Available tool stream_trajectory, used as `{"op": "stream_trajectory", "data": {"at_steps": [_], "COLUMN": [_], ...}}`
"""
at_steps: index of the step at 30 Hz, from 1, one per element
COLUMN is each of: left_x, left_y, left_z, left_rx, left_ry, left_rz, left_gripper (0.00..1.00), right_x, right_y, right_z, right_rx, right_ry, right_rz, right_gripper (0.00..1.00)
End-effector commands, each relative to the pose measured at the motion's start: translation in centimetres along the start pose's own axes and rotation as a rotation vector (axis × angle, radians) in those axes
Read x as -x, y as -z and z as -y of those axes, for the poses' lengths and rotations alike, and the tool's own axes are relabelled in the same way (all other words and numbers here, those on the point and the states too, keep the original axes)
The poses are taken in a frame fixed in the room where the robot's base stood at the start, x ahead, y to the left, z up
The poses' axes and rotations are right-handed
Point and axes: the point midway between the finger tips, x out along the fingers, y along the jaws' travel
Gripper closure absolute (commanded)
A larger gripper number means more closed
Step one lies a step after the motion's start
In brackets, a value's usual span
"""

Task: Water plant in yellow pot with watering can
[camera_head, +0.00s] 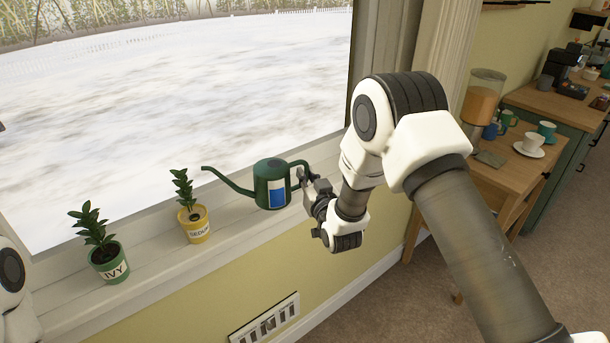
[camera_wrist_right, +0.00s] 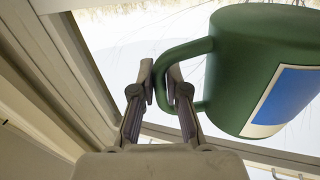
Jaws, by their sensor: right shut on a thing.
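A green watering can (camera_head: 270,184) with a blue and white label is at the right end of the windowsill, its spout pointing left. It looks upright; I cannot tell whether it touches the sill. My right gripper (camera_head: 308,180) is shut on its handle, which also shows between the fingers in the right wrist view (camera_wrist_right: 168,80). My left gripper is not in view; only part of my left arm shows at the left edge.
A green pot (camera_head: 110,268) labelled IVY with a leafy plant stands on the windowsill (camera_head: 157,262) left of the yellow pot. The window is behind the sill. A wooden table (camera_head: 484,178) with a dispenser, mugs and a white cup stands at the right.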

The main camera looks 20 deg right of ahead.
Motion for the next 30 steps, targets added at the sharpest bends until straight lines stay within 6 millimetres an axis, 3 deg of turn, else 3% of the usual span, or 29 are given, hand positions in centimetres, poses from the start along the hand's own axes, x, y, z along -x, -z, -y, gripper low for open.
{"op": "stream_trajectory", "data": {"at_steps": [3, 16, 30], "left_x": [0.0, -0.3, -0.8], "left_y": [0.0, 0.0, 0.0], "left_z": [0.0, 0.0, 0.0], "left_rx": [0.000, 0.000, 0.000], "left_ry": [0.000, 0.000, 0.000], "left_rz": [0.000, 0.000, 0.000], "left_gripper": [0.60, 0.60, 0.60], "right_x": [-0.8, -0.7, -0.6], "right_y": [0.9, 0.7, 0.3], "right_z": [-0.5, -0.4, 1.1], "right_rx": [0.000, 0.015, 0.108], "right_ry": [0.000, 0.000, 0.002], "right_rz": [-0.003, -0.002, -0.003], "right_gripper": [1.00, 1.00, 1.00]}}
